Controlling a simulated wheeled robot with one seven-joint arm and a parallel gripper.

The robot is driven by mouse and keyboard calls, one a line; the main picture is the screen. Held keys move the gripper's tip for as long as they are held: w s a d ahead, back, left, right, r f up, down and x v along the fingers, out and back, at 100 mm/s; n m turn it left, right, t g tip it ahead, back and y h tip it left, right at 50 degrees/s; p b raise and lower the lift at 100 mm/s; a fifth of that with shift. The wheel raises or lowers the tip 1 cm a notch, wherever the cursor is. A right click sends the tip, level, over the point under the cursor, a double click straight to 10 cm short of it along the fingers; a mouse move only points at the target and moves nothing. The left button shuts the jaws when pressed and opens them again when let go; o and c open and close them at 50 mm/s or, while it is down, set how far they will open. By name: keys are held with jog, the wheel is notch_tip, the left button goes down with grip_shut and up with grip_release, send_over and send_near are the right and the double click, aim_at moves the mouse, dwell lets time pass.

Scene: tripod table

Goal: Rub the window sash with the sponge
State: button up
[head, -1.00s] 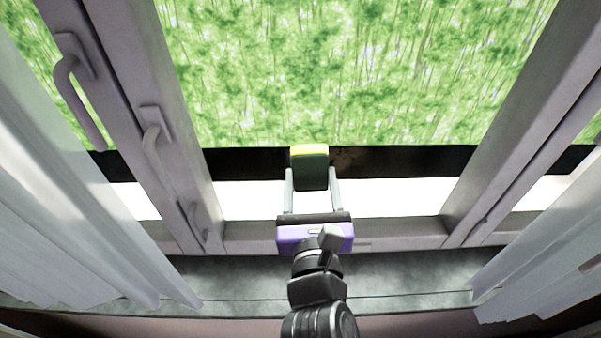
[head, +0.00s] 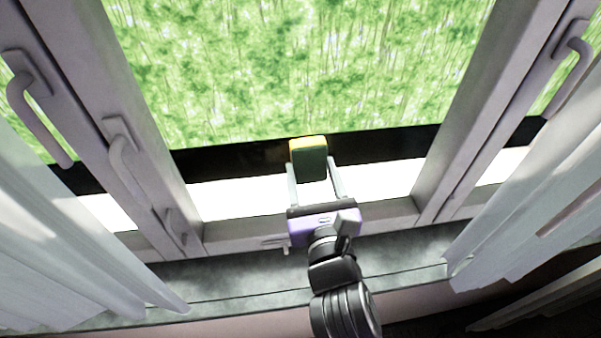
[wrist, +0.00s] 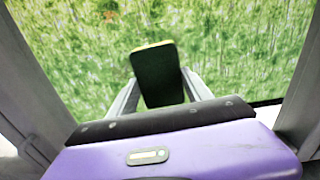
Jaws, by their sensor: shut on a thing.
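The sponge (head: 309,158) is a small block, dark green on the face towards me with a yellow edge on top. My gripper (head: 313,172) is shut on it, one finger on each side, and holds it upright in front of the window. In the wrist view the sponge (wrist: 157,75) stands between the fingers against the green outdoors. The window sash (head: 466,105) is a pale grey-mauve frame with upright bars on both sides and a lower rail (head: 235,233) below my gripper. I cannot tell whether the sponge touches the window; its far side is hidden.
Curved handles (head: 35,108) sit on the left bars, another (head: 573,62) at the upper right. White curtains hang at left (head: 70,250) and right (head: 530,215). A grey stone sill (head: 220,280) runs below the window. The space around the sponge is clear.

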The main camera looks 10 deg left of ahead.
jog(key=shift+w+d, duration=0.2)
jog(key=shift+d, duration=0.8)
jog(key=shift+w+d, duration=0.2)
jog(key=shift+d, duration=0.75)
jog(key=shift+d+f, duration=0.1)
jog(key=shift+d, duration=0.05)
jog(key=shift+w+d, duration=0.15)
jog(key=shift+d, duration=0.3)
jog(key=shift+w, duration=0.15)
